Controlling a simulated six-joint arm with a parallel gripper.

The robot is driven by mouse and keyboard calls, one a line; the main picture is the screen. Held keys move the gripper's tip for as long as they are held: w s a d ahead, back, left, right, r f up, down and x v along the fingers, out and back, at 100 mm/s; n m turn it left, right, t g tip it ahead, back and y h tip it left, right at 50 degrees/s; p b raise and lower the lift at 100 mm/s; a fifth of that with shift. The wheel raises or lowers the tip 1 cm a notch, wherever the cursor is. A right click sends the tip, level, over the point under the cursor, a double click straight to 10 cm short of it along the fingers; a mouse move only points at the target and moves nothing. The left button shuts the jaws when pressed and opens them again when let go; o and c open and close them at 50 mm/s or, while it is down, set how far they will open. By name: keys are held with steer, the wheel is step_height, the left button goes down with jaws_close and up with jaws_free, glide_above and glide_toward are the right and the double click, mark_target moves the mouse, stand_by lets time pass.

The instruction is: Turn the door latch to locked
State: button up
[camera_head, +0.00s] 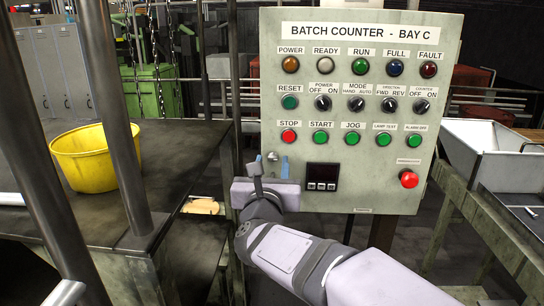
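A grey-green control panel (450,110) labelled "BATCH COUNTER - BAY C" faces me. A small silver round fitting (272,156), which looks like the door latch, sits low on the panel's left side, below the STOP button. Its turned position is too small to read. My gripper (271,165) is just below and in front of this fitting. Its two bluish fingers stand apart, one to each side of the fitting, with a visible gap between them. I cannot tell whether they touch the panel. The gripper body hides the panel's lower left corner.
A small black display (322,177) is right of the gripper. The red STOP button (289,136) is just above, and a red mushroom button (409,179) is at lower right. A yellow bucket (84,157) stands on a dark table at left, behind metal posts (112,110).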

steer(key=shift+w, duration=0.85)
jaws_close()
